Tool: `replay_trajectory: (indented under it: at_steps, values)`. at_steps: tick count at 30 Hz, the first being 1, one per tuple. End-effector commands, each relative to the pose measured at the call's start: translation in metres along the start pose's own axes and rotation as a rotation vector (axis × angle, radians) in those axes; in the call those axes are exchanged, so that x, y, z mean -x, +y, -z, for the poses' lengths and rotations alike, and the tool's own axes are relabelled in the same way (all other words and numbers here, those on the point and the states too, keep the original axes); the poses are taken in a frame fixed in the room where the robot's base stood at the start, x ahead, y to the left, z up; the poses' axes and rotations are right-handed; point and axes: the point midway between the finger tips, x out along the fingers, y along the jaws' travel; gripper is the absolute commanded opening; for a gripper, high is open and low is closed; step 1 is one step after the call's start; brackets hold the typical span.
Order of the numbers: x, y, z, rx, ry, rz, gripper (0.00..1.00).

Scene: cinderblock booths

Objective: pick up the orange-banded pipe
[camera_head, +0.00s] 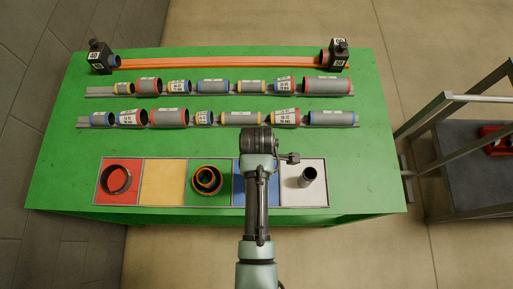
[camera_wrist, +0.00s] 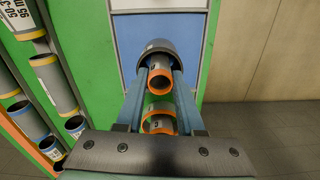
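In the wrist view, an orange-banded grey pipe (camera_wrist: 160,74) shows between the fingertips of my gripper (camera_wrist: 164,82), its open orange-rimmed end toward the camera. Its far end meets a wider dark grey ring or pipe (camera_wrist: 155,46) at the blue panel. A second orange-rimmed grey piece (camera_wrist: 159,122) shows between the fingers closer to the palm; I cannot tell whether it is a separate pipe. The fingers stand apart close on either side, but contact is unclear. In the head view my gripper (camera_head: 258,145) is above the blue compartment (camera_head: 238,196), and my arm hides what is there.
Two rows of pipes lie on racks (camera_head: 88,92) across the green table (camera_head: 385,180). Red (camera_head: 104,166), yellow (camera_head: 163,182), green and white compartments line the front; the yellow one is empty. A metal cart (camera_head: 440,150) stands right.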

Motion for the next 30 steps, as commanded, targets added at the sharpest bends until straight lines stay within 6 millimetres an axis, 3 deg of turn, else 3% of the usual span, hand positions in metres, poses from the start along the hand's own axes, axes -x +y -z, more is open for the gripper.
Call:
replay_trajectory:
  at_steps: [1, 5, 30]
  values:
    - [0.0001, 0.0000, 0.0000, 0.000, 0.000, 0.000, 0.21]
    - [0.0001, -0.0001, 0.0000, 0.000, 0.000, 0.000, 0.00]
    - [0.0003, 0.0000, 0.0000, 0.000, 0.000, 0.000, 0.00]
